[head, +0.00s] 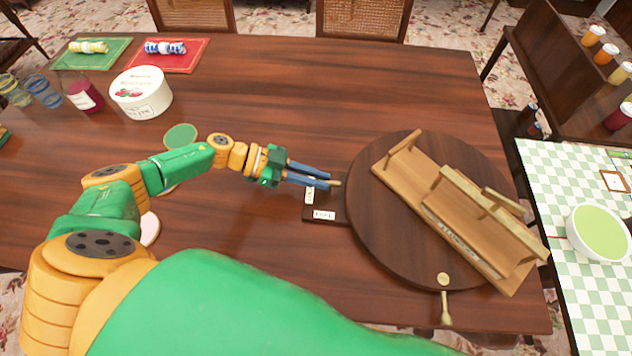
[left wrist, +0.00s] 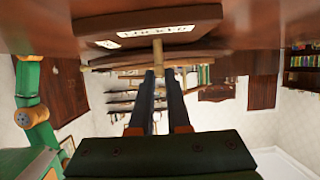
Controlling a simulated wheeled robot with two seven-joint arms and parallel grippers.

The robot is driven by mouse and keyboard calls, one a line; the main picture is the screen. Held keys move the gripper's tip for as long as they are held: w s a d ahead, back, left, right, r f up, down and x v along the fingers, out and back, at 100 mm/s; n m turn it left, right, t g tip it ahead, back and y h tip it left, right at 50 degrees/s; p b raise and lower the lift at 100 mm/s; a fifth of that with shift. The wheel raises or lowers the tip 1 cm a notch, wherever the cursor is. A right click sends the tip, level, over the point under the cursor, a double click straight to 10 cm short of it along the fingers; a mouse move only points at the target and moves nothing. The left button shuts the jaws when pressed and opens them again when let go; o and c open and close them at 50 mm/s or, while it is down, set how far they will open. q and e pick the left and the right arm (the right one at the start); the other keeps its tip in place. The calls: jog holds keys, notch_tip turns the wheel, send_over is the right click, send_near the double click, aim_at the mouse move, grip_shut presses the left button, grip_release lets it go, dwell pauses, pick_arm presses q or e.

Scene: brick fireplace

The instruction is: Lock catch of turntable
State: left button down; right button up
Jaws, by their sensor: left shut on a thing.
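The round dark wood turntable (head: 370,215) stands on the table's right part. At its left edge is a dark catch plate (head: 340,210) with two white labels. One label (left wrist: 158,31) in the left wrist view seems to read "LOCKED". A small light brown catch peg (head: 336,183) sticks out beside the labels. It also shows in the left wrist view (left wrist: 158,52). My left gripper (head: 329,178) reaches in from the left and is shut on the peg at its fingertips. Its fingers hide part of the peg. My right gripper is not in view.
A wooden rack (head: 450,215) lies across the turntable, overhanging its right edge. A brass handle (head: 446,308) sticks out at the turntable's front. A white tub (head: 140,95), jars and rolled napkins stand at the table's far left. The table's middle back is clear.

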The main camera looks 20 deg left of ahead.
pick_arm(q)
jog(key=shift+f+g, duration=0.1)
jog(key=shift+g, duration=0.2)
jog(key=c, duration=1)
grip_release()
jog(key=shift+d, duration=0.1)
jog(key=shift+o, duration=0.6)
jog(key=shift+w, duration=0.1)
jog(key=b+v, duration=0.1)
jog(key=v, duration=0.5)
jog(key=shift+b, duration=0.3)
jog(key=shift+s+a, duration=0.2)
jog(key=shift+a, duration=0.2)
